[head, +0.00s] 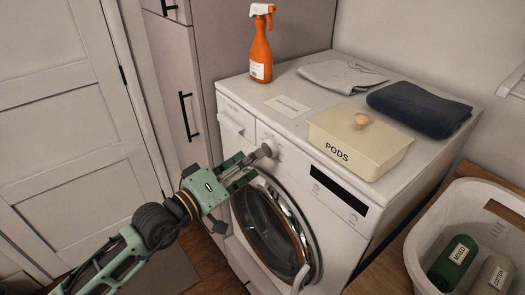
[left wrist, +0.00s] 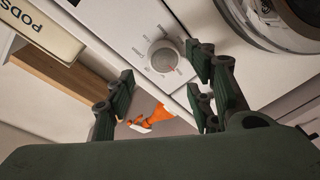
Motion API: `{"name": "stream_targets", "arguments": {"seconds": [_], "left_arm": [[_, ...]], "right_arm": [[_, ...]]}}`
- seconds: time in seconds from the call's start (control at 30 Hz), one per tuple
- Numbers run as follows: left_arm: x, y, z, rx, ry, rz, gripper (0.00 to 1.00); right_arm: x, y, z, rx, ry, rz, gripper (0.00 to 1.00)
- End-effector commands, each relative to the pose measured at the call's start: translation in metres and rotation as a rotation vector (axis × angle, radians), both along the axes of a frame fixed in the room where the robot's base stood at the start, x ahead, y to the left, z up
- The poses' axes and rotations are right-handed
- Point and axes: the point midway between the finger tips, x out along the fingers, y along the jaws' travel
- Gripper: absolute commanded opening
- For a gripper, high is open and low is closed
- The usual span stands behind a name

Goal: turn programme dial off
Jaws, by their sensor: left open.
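The programme dial (head: 268,149) is a round grey knob on the upper front of the white washing machine (head: 345,240). In the left wrist view the dial (left wrist: 163,56) faces the camera, with small markings around it and a small reddish mark near its lower right edge. My left gripper (head: 248,167) is open in front of the panel, its fingers spread close to the dial. In the left wrist view my left gripper (left wrist: 160,75) shows its fingers on either side of the dial, with a gap to each. My right gripper is not in view.
On the machine top stand an orange spray bottle (head: 261,52), a cream PODS box (head: 358,142), a grey cloth (head: 340,75) and a dark folded cloth (head: 420,108). The round glass door (head: 268,225) is below the dial. A white basket (head: 420,235) with bottles stands right.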

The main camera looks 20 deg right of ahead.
Motion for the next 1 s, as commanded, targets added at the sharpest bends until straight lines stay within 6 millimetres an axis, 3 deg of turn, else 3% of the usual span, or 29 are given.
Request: {"name": "stream_targets", "arguments": {"seconds": [0.13,0.3,0.7,1.0], "left_arm": [[0.013,-0.023,0.003,-0.003,0.003,-0.001,0.49],[0.022,-0.039,0.002,-0.005,0.004,0.000,0.49],[0.026,-0.046,0.000,-0.005,0.005,0.000,0.49],[0.026,-0.046,0.000,-0.005,0.006,0.000,0.23]], "right_arm": [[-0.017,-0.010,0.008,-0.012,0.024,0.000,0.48],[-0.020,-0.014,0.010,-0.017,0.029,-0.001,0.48],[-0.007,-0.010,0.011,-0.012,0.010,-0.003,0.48],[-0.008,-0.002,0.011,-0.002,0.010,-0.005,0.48]]}}
